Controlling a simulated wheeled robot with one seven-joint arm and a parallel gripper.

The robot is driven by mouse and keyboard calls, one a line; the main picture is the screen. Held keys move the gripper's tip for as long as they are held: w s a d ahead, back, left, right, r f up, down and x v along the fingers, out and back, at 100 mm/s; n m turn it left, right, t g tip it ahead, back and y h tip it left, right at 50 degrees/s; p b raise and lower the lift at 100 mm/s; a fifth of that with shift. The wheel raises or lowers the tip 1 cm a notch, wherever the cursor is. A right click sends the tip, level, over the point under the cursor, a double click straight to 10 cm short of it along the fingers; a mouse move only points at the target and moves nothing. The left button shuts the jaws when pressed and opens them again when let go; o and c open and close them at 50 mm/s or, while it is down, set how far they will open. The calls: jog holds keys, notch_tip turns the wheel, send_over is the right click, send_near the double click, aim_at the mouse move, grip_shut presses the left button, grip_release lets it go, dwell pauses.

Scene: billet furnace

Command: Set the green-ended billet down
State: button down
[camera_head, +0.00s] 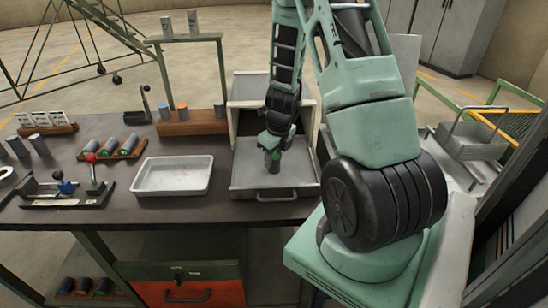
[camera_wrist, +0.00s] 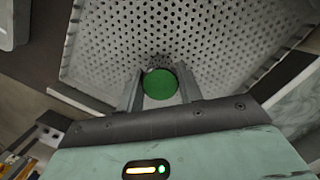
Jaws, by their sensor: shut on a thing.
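My gripper (camera_head: 272,142) points down over the open pull-out tray of the furnace box (camera_head: 312,118). It is shut on the green-ended billet (camera_head: 271,162), a grey cylinder held upright. In the wrist view the billet's round green end (camera_wrist: 160,88) faces the camera between the two fingers (camera_wrist: 158,100). Below it is a perforated metal plate (camera_wrist: 200,35), the floor of the tray. In the head view the tray (camera_head: 300,178) has a handle at its front edge. I cannot tell whether the billet's lower end touches the floor.
A white empty pan (camera_head: 173,191) stands left of the tray. Farther left are a wooden rack of billets (camera_head: 112,150), a lever fixture (camera_head: 68,190) and loose grey cylinders (camera_head: 17,147). Another wooden rack (camera_head: 190,125) lies behind the pan. The tray floor around the billet looks clear.

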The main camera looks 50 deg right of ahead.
jog(key=shift+f, duration=0.2)
jog(key=c, duration=0.9)
grip_release()
jog(key=shift+r, duration=0.2)
